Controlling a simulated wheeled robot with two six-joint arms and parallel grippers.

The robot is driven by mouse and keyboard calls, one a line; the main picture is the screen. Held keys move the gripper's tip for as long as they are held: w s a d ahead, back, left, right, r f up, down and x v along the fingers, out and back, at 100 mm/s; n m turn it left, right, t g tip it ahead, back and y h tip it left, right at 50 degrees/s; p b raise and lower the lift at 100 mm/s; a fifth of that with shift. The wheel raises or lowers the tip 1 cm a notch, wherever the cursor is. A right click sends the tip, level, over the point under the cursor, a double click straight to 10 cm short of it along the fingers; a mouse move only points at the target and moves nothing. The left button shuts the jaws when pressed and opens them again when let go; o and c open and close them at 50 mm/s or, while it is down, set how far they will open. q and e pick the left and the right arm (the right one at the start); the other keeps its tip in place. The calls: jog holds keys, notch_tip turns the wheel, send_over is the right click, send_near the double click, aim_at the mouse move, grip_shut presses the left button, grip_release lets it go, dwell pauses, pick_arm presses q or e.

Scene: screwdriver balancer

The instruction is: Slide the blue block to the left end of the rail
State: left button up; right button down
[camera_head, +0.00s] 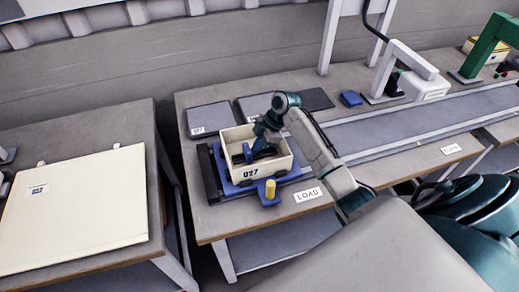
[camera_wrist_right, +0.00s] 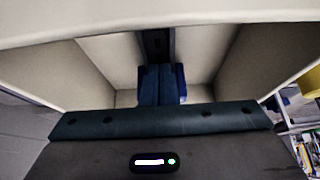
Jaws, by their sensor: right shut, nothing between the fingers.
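A cream open crate (camera_head: 235,175) marked 027 sits on a blue block-like carriage (camera_head: 232,190) with a yellow knob (camera_head: 270,188) at its front. The carriage is at the left end of the long grey rail (camera_head: 420,125), beside a black upright bar (camera_head: 208,173). A smaller blue block (camera_head: 351,99) lies apart on the table behind the rail. My right gripper (camera_head: 250,152) reaches down into the crate. In the right wrist view, its blue fingers (camera_wrist_right: 162,88) are together and empty between the crate's cream walls. My left gripper is not in view.
Dark flat panels (camera_head: 209,118) lie behind the crate. A white machine (camera_head: 415,72) and a green frame (camera_head: 490,45) stand farther right. A LOAD label (camera_head: 308,195) is on the table's front edge. A separate table (camera_head: 95,135) with a cream board (camera_head: 80,215) is at left, across a gap.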

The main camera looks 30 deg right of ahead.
jog(key=shift+w+a+p, duration=0.15)
jog(key=shift+a+p, duration=0.3)
jog(key=shift+a, duration=0.25)
jog(key=shift+w+a+p, duration=0.15)
jog(key=shift+a+p, duration=0.25)
jog(key=shift+a, duration=0.25)
dwell(3.1)
jog(key=shift+s+d, duration=0.1)
jog(key=shift+d, duration=0.3)
dwell(0.6)
jog(key=shift+r, duration=0.1)
jog(key=shift+r+p, duration=0.95)
jog(key=shift+p, duration=0.15)
jog(key=r+p, duration=0.2)
jog(key=r, duration=0.1)
jog(key=r+p, duration=0.2)
jog(key=shift+s+d, duration=0.1)
jog(key=shift+d, duration=0.25)
